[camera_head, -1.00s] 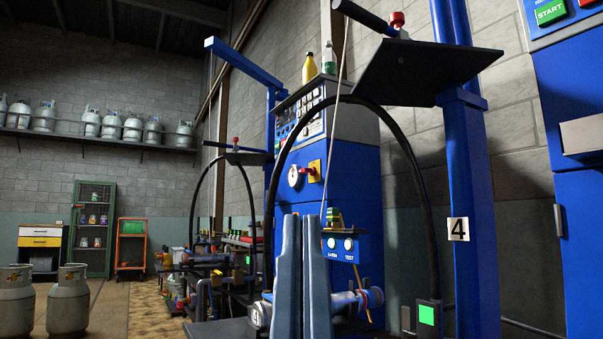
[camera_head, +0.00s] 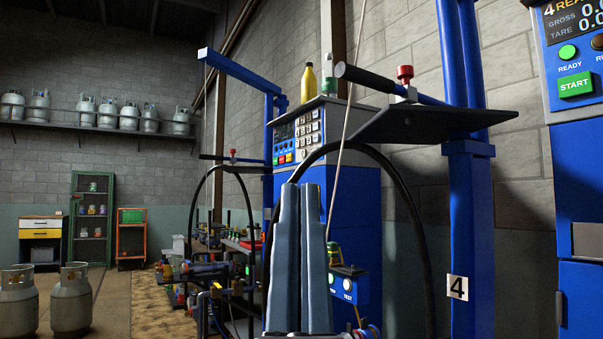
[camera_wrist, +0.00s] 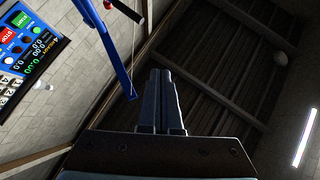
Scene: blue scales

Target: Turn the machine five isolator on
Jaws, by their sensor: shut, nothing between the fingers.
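My gripper (camera_head: 300,188) is shut and empty. Its two fingers point up in front of the blue machine cabinet (camera_head: 352,218) in the head view. A keypad and display panel (camera_head: 308,128) show on the cabinet above the fingertips. The isolator with its yellow plate, seen on this cabinet a second ago, is now hidden, apparently behind the fingers. Its handle position cannot be told, and no number five is visible. In the wrist view the shut fingertips (camera_wrist: 161,75) point toward the ceiling, with a tilted control panel (camera_wrist: 25,50) at upper left.
A black hose (camera_head: 412,215) arches around the fingers. A small button box (camera_head: 345,286) is just right of them. Gas cylinders (camera_head: 72,300) stand at left on open floor.

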